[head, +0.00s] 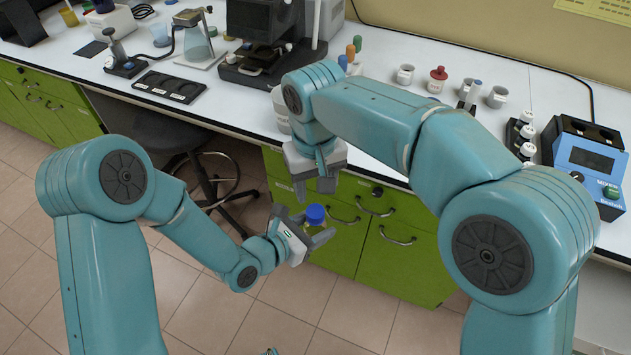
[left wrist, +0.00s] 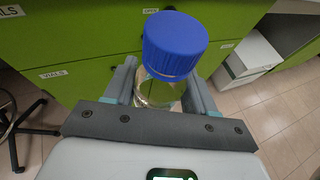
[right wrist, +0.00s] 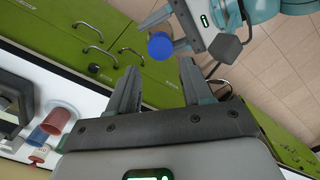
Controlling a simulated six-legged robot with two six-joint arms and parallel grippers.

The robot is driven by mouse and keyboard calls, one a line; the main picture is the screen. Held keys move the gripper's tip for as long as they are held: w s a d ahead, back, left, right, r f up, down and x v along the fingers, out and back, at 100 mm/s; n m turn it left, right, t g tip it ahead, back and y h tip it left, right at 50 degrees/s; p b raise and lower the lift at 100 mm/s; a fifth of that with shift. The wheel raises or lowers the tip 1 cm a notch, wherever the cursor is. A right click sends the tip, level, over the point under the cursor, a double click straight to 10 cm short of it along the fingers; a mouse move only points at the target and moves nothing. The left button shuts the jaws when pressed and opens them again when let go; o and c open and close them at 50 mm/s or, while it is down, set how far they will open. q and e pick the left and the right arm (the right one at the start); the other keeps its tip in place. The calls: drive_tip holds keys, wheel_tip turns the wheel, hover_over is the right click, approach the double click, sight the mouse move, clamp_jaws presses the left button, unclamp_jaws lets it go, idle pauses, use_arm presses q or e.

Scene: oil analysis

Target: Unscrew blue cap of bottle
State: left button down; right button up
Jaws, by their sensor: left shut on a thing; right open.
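A clear glass bottle (left wrist: 155,91) with a blue cap (left wrist: 175,42) is held upright in my left gripper (head: 314,232), whose fingers are shut on the bottle below the cap. The blue cap also shows in the head view (head: 315,214) and, from above, in the right wrist view (right wrist: 160,46). The cap sits on the bottle; I cannot tell how tightly. My right gripper (head: 314,188) is above the cap in the head view, pointing down. In the right wrist view its fingers (right wrist: 158,88) are open and empty, with the cap beyond them, apart from the fingertips.
A white bench (head: 225,110) with instruments, cups and bottles stands behind the grippers. Green drawers (head: 385,240) are below it, and a black stool (head: 185,130) stands at the left. The tiled floor (head: 300,290) around my left gripper is clear.

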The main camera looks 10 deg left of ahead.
sight(315, 211)
wheel_tip(315, 211, down, 8)
drive_tip(key=shift+r, duration=0.25)
drive_tip(key=c, duration=0.9)
drive_tip(key=shift+n, duration=0.9)
drive_tip(key=shift+r, duration=0.15)
drive_tip(key=shift+r, duration=1)
drive_tip(key=shift+r, duration=0.1)
